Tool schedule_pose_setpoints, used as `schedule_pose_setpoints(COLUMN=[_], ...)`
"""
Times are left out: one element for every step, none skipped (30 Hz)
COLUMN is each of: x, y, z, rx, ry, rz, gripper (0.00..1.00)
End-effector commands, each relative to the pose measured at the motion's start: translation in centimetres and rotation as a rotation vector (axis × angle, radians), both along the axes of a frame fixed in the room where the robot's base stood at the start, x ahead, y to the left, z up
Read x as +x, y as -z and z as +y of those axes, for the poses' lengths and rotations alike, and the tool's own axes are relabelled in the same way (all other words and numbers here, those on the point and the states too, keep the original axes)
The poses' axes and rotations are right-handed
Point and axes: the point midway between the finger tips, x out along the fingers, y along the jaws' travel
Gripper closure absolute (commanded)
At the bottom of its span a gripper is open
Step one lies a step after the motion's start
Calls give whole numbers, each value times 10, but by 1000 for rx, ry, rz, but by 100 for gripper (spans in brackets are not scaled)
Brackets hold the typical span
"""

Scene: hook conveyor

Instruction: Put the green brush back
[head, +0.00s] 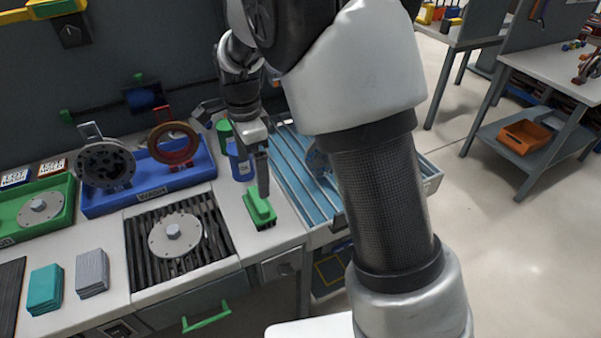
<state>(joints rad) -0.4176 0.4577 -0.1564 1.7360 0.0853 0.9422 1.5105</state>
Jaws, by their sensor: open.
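The green brush (260,209) lies on the white worktop, near its right front part, with dark bristles along its lower edge. My gripper (263,192) is right above the brush, pointing down, with its fingers at or very near the brush's top. It is open. I cannot tell whether the fingers touch the brush or stand around it. My arm hides part of the area to the right of the brush.
A blue tray (95,208) holds ring parts. A dark grate (141,257) with a round metal flange (175,236) is left of the brush. A blue bottle (240,160) stands behind it. A slatted blue conveyor (295,183) is at right. Folded cloths (91,272) lie front left.

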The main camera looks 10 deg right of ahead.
Motion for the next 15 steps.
schedule_pose_setpoints(x=[-2, -4, -8, -12, -17, -27, -35, -45, -59, -70, -82, -97, -109, -121, -137], y=[-7, -12, -23, -33, -44, -60, -73, -85, -101, -111, -120, -131, -138, -144, -151], z=[-4, -7, -13, -18, -24, -34, -42, -50, -61, -69, -76, -86, -93, -99, -107], rx=[4, 8, 16, 22, 27, 34, 36, 36, 32, 26, 17, 1, -16, -34, -64], ry=[-14, -29, -61, -94, -133, -195, -247, -303, -382, -441, -502, -581, -642, -702, -780], rz=[-8, -15, -30, -43, -59, -85, -107, -129, -163, -186, -210, -243, -266, -288, -317], gripper=[0, 0, 0, 0, 0, 0, 0, 0, 0, 0, 0, 0, 0, 0, 0])
